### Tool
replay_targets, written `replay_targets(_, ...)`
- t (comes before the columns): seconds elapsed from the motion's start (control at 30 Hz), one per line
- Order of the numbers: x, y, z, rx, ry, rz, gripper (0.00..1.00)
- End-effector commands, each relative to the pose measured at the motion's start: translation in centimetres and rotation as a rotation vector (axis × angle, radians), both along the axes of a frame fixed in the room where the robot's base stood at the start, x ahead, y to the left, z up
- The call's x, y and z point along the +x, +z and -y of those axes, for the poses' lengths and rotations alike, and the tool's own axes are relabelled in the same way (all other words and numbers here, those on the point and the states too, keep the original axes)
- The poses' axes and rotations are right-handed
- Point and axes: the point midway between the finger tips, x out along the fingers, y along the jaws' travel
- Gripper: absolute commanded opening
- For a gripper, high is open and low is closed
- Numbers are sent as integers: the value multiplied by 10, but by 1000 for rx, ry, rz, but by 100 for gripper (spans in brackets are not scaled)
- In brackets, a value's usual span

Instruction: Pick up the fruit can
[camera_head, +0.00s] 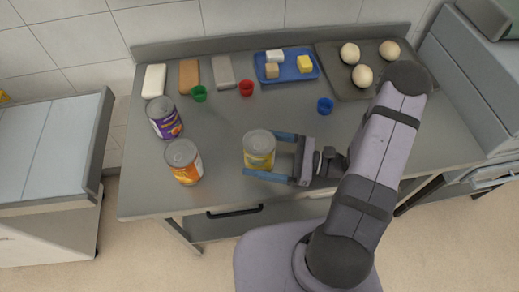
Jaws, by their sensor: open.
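My gripper (260,154) is open, its two blue fingers pointing left, one on each side of a grey-topped can with a yellow label (259,158). The can stands upright on the grey table. Part of its lower side is hidden by the near finger. I cannot tell whether either finger touches it. Two more cans stand to the left: a can with an orange label (187,172) and a can with a purple label (167,124) behind it. The labels are too small to read, so I cannot tell which can is the fruit can.
White (154,80), brown (189,75) and grey (223,71) blocks lie at the back. A blue tray (290,75) holds small blocks; a dark tray (335,64) holds round pale items.

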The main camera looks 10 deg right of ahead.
Motion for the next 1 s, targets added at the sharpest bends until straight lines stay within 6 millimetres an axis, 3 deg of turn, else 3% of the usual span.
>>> replay_targets(0.3, 10, 2, -32, 2, 3, -2, 88)
replay_targets(0.63, 12, 1, -35, 0, 0, 0, 88)
replay_targets(0.9, 12, 1, -35, 0, 0, 0, 23)
replay_targets(1.0, 12, 2, -35, 3, 0, 1, 22)
